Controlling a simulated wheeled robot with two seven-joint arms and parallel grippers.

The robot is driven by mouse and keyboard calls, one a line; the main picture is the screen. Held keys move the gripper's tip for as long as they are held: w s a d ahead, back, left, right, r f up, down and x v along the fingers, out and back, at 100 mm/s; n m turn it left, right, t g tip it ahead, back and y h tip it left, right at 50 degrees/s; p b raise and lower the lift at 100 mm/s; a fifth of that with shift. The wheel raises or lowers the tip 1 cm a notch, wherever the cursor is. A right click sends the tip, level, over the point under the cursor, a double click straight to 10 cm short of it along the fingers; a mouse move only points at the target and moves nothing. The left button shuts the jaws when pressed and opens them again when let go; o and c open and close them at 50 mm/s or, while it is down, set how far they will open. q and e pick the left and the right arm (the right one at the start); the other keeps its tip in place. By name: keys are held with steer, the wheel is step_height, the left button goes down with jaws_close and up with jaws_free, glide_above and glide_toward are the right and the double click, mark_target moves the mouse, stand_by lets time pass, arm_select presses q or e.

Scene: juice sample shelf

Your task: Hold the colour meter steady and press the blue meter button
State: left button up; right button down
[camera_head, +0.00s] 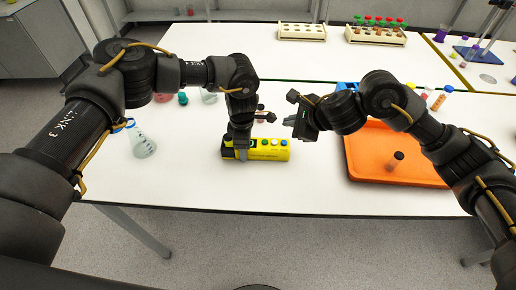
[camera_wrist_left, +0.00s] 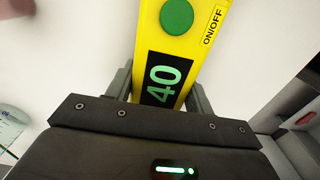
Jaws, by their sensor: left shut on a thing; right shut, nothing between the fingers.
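The yellow colour meter (camera_head: 262,154) lies near the front edge of the white table. A row of small round buttons runs along its top, and the blue meter button (camera_head: 284,142) appears to be at the right end. My left gripper (camera_head: 240,152) is shut around the meter left of those buttons. In the left wrist view the meter (camera_wrist_left: 190,48) passes between my left fingers (camera_wrist_left: 160,98), showing a green button, an ON/OFF label and a display with 40. My right gripper (camera_head: 291,120) is shut and empty, above and right of the meter, apart from it.
An orange tray (camera_head: 360,168) with a dark-capped vial (camera_head: 396,160) lies right of the meter. A flask (camera_head: 141,144) stands at the left. Tube racks (camera_head: 302,33) stand on the table behind. White table between meter and tray is clear.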

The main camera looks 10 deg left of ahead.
arm_select(q)
steer(key=o, duration=1.3)
step_height(320, 180, up, 12)
steer(key=shift+d, duration=0.1)
